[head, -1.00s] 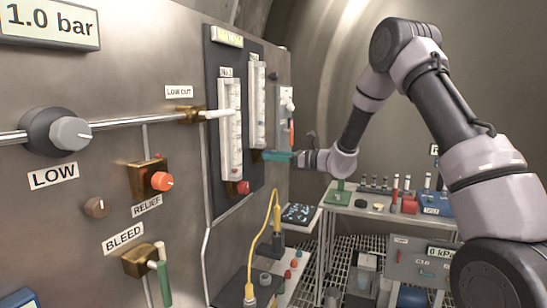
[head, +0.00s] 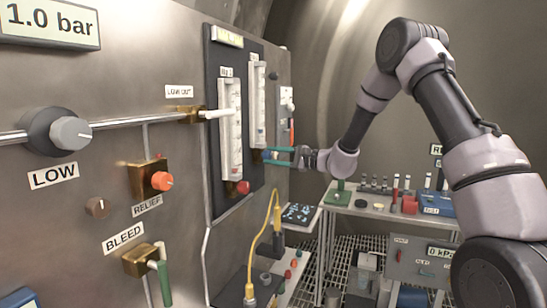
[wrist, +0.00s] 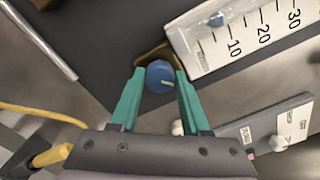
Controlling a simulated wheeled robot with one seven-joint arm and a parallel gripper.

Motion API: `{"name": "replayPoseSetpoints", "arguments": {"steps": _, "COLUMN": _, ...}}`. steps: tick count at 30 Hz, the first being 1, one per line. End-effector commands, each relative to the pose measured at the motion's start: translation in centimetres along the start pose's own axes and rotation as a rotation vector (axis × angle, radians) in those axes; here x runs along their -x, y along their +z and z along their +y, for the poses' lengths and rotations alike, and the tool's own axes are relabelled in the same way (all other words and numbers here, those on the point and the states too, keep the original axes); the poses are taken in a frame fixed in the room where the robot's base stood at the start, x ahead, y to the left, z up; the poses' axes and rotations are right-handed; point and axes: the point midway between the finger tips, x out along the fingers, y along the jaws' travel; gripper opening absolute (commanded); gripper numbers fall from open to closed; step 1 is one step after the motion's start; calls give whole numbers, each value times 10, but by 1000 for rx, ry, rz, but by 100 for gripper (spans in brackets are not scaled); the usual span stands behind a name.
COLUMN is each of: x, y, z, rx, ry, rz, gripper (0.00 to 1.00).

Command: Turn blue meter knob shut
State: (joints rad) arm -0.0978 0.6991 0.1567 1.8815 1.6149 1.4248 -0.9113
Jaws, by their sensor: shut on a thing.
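The blue meter knob (wrist: 160,76) sits on a brass fitting at the bottom of a white flow meter tube (wrist: 245,30), with a pale mark on its face. My gripper (wrist: 160,80) has its two teal fingers on either side of the knob, shut on it. In the head view my gripper (head: 271,155) reaches the foot of the right-hand meter (head: 257,105), one finger above the other, with the blue knob (head: 266,154) between them. A blue float (wrist: 216,19) shows in the tube near the 10 mark.
A second meter (head: 231,130) with a red knob (head: 242,187) stands to the left on the dark panel. A grey switch box (wrist: 270,128) lies close to the right finger in the wrist view. A yellow cable (head: 272,240) hangs below.

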Motion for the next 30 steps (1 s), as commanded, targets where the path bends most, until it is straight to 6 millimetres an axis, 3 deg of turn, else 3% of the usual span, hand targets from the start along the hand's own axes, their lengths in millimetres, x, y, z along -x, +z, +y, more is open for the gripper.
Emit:
{"name": "replayPoseSetpoints", "arguments": {"steps": 15, "x": 1, "y": -1, "z": 1, "rx": 356, "ry": 1, "rz": 1, "gripper": 0}}
{"name": "replayPoseSetpoints", "arguments": {"steps": 30, "x": 1, "y": -1, "z": 2, "rx": 433, "ry": 2, "rz": 1, "gripper": 0}}
